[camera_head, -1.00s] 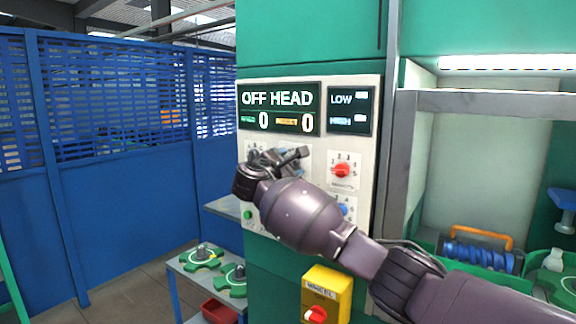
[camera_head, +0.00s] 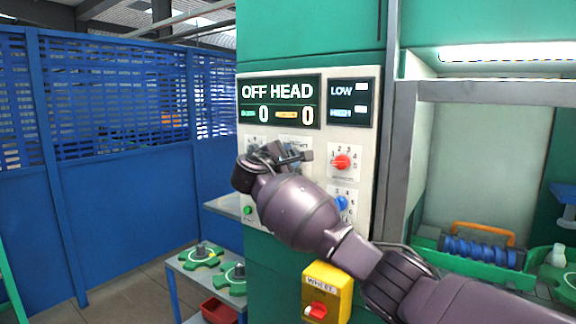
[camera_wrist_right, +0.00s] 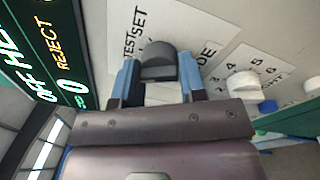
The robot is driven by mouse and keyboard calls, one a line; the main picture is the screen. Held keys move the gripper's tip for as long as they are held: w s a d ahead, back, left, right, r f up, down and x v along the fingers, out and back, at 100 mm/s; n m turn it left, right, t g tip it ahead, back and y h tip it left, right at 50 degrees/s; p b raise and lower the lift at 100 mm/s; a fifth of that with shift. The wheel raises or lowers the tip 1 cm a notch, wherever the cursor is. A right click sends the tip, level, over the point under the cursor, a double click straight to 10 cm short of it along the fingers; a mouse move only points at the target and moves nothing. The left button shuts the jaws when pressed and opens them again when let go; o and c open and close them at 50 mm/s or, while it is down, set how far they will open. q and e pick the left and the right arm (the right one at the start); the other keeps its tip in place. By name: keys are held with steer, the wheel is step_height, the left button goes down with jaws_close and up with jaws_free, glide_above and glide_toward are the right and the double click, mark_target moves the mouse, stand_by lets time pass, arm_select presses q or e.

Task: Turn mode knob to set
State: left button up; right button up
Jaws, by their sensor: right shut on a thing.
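The mode knob (camera_wrist_right: 157,62) is dark grey and sits on a white label plate with TEST, SET and the end of the word MODE around it. My right gripper (camera_wrist_right: 158,76) is shut on this knob, its blue fingertips on either side. In the head view my right gripper (camera_head: 285,156) is at the upper left of the pale control panel (camera_head: 367,148) and hides the knob. I cannot make out exactly where the knob points. My left gripper is not in view.
The display (camera_head: 279,102) above reads OFF HEAD with two zeros. A red knob (camera_head: 342,162) and a blue knob (camera_head: 341,203) are right of my gripper. A yellow switch box (camera_head: 328,290) is below my right arm. A cart with green parts (camera_head: 202,256) stands lower left.

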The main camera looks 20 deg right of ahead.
steer(key=m+b, duration=0.1)
steer(key=m, duration=0.1)
steer(key=m+b, duration=0.1)
steer(key=shift+w+f+m, duration=0.1)
steer(key=shift+f+m, duration=0.25)
steer(key=shift+m, duration=0.05)
steer(key=m+b, duration=0.2)
steer(key=m, duration=0.1)
steer(key=shift+a+h, duration=0.1)
steer(key=shift+h, duration=0.2)
steer(key=m+b, duration=0.2)
steer(key=m, duration=0.2)
steer(key=shift+m+h+b, duration=0.3)
steer(key=shift+m+b, duration=0.1)
steer(key=shift+m+g+b, duration=0.3)
steer(key=shift+m+b, duration=0.3)
steer(key=shift+m, duration=0.5)
steer(key=shift+r+m+b, duration=0.15)
steer(key=shift+m+b, duration=0.15)
steer(key=shift+m, duration=0.5)
steer(key=shift+r+m, duration=0.1)
steer(key=shift+m, duration=0.2)
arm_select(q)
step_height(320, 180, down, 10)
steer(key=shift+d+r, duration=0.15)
